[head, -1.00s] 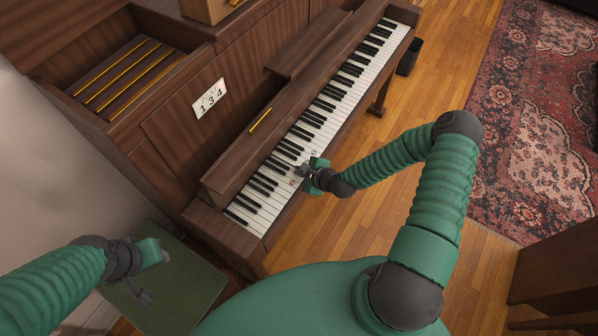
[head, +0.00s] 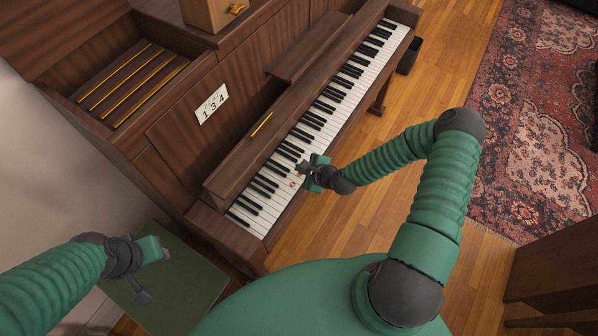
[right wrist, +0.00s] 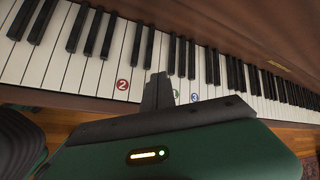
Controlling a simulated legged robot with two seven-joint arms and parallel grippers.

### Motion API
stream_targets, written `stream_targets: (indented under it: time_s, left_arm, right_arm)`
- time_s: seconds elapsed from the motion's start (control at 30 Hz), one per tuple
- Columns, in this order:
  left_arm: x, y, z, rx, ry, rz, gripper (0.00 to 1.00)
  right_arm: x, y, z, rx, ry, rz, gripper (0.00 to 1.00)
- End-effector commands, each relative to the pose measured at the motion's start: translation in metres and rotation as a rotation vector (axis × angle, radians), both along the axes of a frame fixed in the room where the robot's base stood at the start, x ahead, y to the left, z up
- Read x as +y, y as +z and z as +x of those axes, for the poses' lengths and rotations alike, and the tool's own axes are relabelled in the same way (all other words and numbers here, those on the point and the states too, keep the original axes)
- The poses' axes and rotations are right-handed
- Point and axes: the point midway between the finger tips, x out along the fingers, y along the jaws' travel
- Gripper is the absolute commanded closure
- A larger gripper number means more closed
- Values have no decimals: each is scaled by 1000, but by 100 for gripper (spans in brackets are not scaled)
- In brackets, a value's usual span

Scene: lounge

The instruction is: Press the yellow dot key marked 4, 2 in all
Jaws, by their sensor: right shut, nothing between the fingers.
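The piano keyboard (head: 345,100) runs diagonally across the head view. My right gripper (head: 303,169) is shut and empty over the white keys; its fingertips also show in the right wrist view (right wrist: 158,88). I cannot tell whether they touch a key. In the right wrist view, a red dot marked 2 (right wrist: 122,85) lies left of the fingertips and a blue dot marked 3 (right wrist: 194,97) right of them. A faint greenish dot (right wrist: 176,94) shows close beside them. I see no yellow dot marked 4. My left gripper (head: 143,295) hangs at lower left, away from the keys.
A white card (head: 211,103) reading 1 3 4 is on the piano's front panel. A wooden box (head: 212,12) stands on top. A dark green seat (head: 185,285) is below my left gripper. Wooden floor (head: 400,215) lies open right of the keyboard.

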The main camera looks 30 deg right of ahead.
Motion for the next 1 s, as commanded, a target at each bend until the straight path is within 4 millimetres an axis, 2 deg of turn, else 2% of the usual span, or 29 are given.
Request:
stream_targets:
  time_s: [0.03,0.33,1.0]
  left_arm:
    - [0,11,0,0,0,0,64]
    - [0,34,0,0,0,0,64]
    - [0,33,0,0,0,0,64]
  right_arm:
    - [0,11,0,-1,-1,0,100]
    - [0,39,0,-1,-1,0,100]
    - [0,38,0,-1,-1,0,100]
